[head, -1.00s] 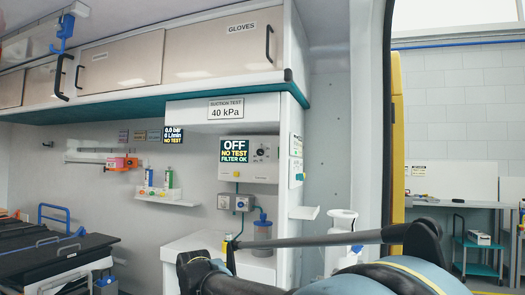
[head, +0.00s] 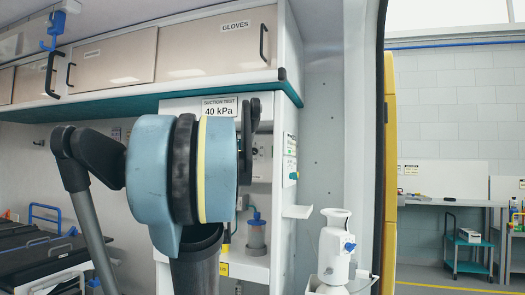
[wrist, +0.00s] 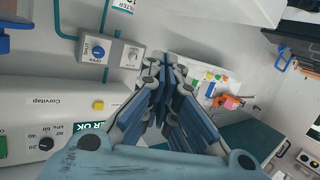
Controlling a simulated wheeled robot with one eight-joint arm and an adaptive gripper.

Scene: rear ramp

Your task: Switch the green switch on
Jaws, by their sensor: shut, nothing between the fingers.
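I cannot pick out a green switch for sure. In the wrist view, a small green patch (wrist: 3,146) shows at the left edge of the white suction unit (wrist: 60,85), beside a black dial; it is cut off by the frame. The unit also has a yellow button (wrist: 98,105). My gripper (wrist: 165,62) is shut and empty, its fingertips near a grey box with two knobs (wrist: 112,50). I cannot tell whether they touch it. In the head view, my arm covers most of the suction unit, and the gripper's fingers are hidden.
A side panel (head: 290,160) with labels and a teal part stands right of the unit. An overhead cabinet (head: 190,50) runs above. Wall items and an orange object (wrist: 229,101) lie beyond the fingers.

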